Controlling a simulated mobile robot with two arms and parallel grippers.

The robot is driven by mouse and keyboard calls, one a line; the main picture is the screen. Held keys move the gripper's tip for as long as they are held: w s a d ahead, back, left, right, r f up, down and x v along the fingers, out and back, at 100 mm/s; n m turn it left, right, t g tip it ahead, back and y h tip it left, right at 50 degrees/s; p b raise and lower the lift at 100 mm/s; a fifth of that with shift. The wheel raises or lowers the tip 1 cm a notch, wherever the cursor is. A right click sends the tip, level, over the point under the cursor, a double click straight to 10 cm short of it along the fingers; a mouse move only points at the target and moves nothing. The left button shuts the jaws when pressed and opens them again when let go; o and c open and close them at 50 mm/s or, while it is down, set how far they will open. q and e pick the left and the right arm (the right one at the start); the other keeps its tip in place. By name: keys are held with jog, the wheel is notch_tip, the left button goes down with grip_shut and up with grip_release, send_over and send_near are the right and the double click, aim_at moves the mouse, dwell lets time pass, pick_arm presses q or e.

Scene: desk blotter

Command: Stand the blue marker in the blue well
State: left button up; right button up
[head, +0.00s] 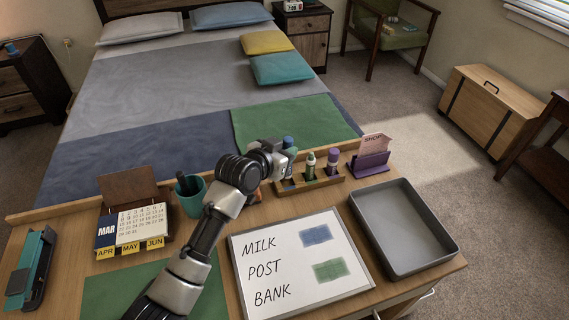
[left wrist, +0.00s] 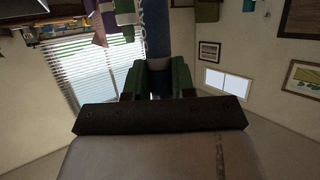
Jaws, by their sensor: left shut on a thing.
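The blue marker (head: 288,142) is held in my left gripper (head: 283,158) near the left end of the wooden marker rack (head: 318,184). Its blue top shows above the fingers; its lower part is hidden in the head view. The left wrist view shows the blue marker (left wrist: 156,35) clamped between the two fingers (left wrist: 157,82). A green marker (head: 310,165) and a purple marker (head: 333,161) stand upright in the rack. The left end of the rack is partly covered by my gripper, and I cannot tell whether the blue marker touches it. My right gripper is not in view.
A purple card holder (head: 370,164) stands right of the rack. A whiteboard (head: 260,266) and a grey tray (head: 403,228) lie in front. A teal cup (head: 191,199) and a calendar (head: 132,229) are left. A stapler (head: 31,268) lies far left.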

pick_arm(q)
jog(key=shift+f, duration=2)
jog(key=shift+f, duration=0.15)
jog(key=o, duration=0.9)
jog(key=v, duration=1.2)
jog(key=shift+p, duration=0.3)
